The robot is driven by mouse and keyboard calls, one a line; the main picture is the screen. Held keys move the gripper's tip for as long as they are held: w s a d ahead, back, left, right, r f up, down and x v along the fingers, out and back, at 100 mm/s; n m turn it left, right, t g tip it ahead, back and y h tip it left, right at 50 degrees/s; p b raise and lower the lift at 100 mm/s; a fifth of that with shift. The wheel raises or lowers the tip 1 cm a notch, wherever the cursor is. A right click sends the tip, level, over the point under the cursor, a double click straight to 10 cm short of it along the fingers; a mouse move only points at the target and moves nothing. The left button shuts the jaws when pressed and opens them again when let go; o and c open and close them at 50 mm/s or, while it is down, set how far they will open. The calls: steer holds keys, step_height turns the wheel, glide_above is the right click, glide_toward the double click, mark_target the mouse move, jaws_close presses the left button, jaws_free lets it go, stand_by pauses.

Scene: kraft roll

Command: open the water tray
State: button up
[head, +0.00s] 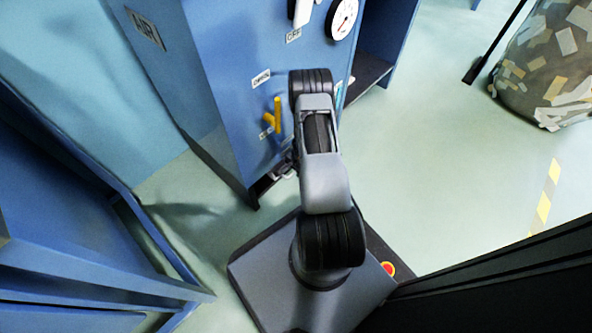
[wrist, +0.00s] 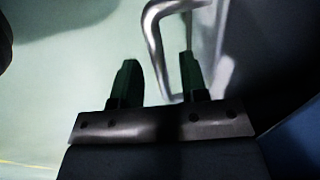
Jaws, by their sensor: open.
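The water tray (head: 262,186) appears as a dark low part at the foot of the blue cabinet, mostly hidden by my arm in the head view. A bent silver bar handle (wrist: 153,28) stands out from a dark front in the wrist view. My gripper (wrist: 157,78) is open, with two dark green fingers. The near length of the bar shows between the fingertips, and the right finger overlaps the handle's loop. I cannot tell whether the fingers touch the bar. In the head view the gripper is small and partly hidden beside the cabinet's lower edge.
The blue cabinet (head: 225,85) carries a yellow valve handle (head: 276,114) and a round white gauge (head: 343,18). A blue open-framed unit (head: 60,225) stands at left.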

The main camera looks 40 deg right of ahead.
jaws_close()
stand_by(0.4)
